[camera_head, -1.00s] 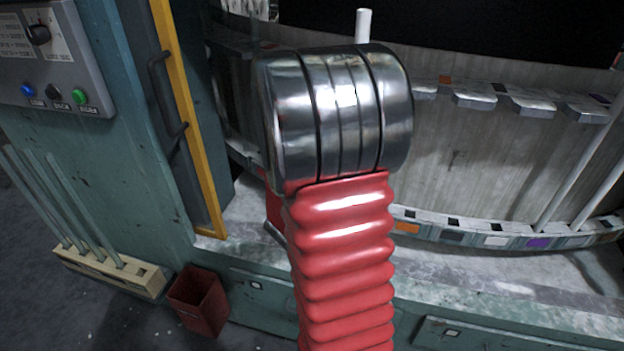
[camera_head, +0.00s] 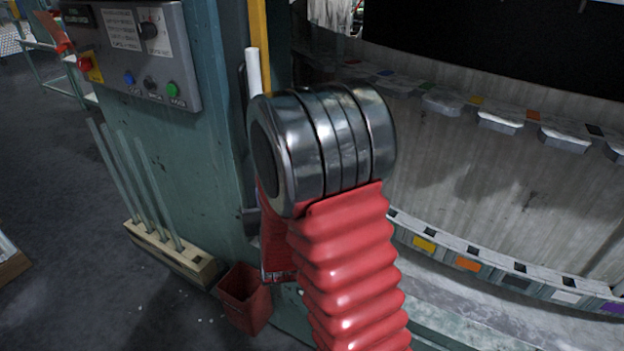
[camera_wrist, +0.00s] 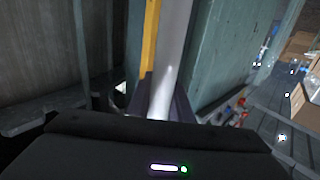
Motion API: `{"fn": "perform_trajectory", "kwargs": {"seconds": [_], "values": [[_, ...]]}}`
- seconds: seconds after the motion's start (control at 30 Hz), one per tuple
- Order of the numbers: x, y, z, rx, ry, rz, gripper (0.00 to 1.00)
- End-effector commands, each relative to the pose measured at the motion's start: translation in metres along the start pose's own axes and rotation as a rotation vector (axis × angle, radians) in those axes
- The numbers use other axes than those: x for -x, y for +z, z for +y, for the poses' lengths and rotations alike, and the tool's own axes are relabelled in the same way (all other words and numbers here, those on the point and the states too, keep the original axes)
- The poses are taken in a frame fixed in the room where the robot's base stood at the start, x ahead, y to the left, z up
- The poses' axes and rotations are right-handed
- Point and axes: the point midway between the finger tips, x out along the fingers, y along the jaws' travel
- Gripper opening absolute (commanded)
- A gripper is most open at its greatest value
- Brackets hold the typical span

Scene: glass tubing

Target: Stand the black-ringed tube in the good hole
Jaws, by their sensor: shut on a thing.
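In the wrist view my gripper (camera_wrist: 163,104) is shut on a pale upright tube (camera_wrist: 172,60). In the head view the top of this tube (camera_head: 253,72) shows just left of my arm, and my arm hides the gripper. No black ring can be made out on the visible part of the tube. A pale wooden rack (camera_head: 205,270) stands on the floor at the left with several thin glass tubes (camera_head: 160,195) upright in it. Which hole is the good one cannot be told.
A teal cabinet with a control panel (camera_head: 175,80) and a yellow post (camera_head: 259,40) stands close to the tube. A red bin (camera_head: 245,300) is beside the rack. At right, the curved machine has ledges with coloured markers (camera_head: 467,264).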

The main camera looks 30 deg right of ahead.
Motion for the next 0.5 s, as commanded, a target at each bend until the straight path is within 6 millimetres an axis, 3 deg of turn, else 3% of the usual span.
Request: {"fn": "perform_trajectory", "kwargs": {"seconds": [0.1, 0.23, 0.33, 0.5], "values": [[0.006, 0.010, -0.051, 0.001, -0.135, -0.002, 0.00], [0.016, 0.019, -0.098, 0.001, -0.263, -0.002, 0.00], [0.024, 0.024, -0.122, 0.001, -0.330, -0.001, 0.00], [0.030, 0.026, -0.138, 0.000, -0.378, 0.000, 0.00]]}}
